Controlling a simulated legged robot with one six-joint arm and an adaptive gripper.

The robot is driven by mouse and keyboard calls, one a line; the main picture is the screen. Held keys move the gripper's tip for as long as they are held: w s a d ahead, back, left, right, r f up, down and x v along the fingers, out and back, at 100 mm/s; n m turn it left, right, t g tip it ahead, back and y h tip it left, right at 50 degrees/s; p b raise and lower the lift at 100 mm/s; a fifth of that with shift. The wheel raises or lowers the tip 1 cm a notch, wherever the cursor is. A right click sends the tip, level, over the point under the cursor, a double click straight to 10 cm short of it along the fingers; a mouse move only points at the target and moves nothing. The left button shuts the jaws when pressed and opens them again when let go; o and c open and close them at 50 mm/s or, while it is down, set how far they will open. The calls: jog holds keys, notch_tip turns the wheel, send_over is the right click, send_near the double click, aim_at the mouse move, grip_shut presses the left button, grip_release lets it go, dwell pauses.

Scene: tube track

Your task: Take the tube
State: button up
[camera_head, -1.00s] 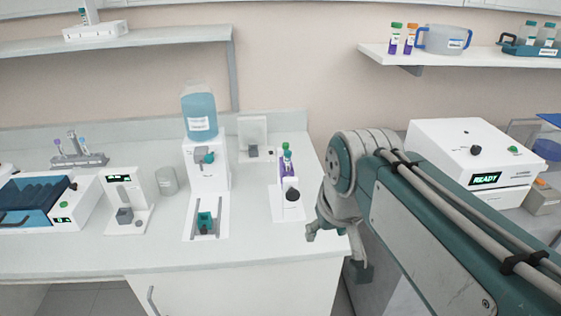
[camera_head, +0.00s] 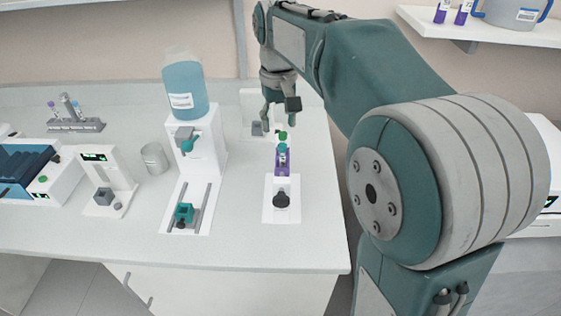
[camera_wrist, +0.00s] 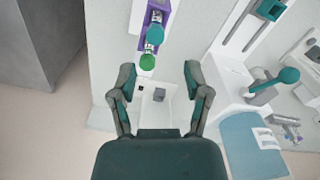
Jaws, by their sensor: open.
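A tube with a green cap (camera_head: 282,135) stands at a purple holder (camera_head: 282,162) on a small white device on the bench. A teal cap (camera_wrist: 156,32) shows right beside the green cap (camera_wrist: 147,62) in the wrist view; I cannot tell whether it belongs to a second tube. The purple holder (camera_wrist: 142,42) is at the top of that view. My gripper (camera_head: 279,112) is open and empty, behind and above the caps, fingers pointing down. In the wrist view the green cap lies just ahead of the gap between the fingertips (camera_wrist: 160,75), not between them.
A white dispenser with a blue bottle (camera_head: 186,92) stands left of the holder. A black knob (camera_head: 281,199) is at the holder's front. A white plate with a grey block (camera_head: 257,129) is behind. The bench's right edge is close by.

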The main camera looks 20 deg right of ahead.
aim_at(283, 144)
jog(key=f, duration=0.3)
jog(key=shift+d+f, duration=0.15)
jog(key=shift+d, duration=0.05)
jog(key=f, duration=0.4)
jog(key=shift+s+d+f, duration=0.2)
jog(key=shift+s+d, duration=0.15)
jog(key=shift+s, duration=0.05)
jog(key=shift+a+f, duration=0.2)
jog(key=shift+f, duration=0.1)
jog(key=shift+a+f, duration=0.1)
jog(key=shift+a, duration=0.2)
jog(key=shift+d, duration=0.1)
jog(key=c, duration=0.5)
jog(key=shift+d, duration=0.25)
grip_shut()
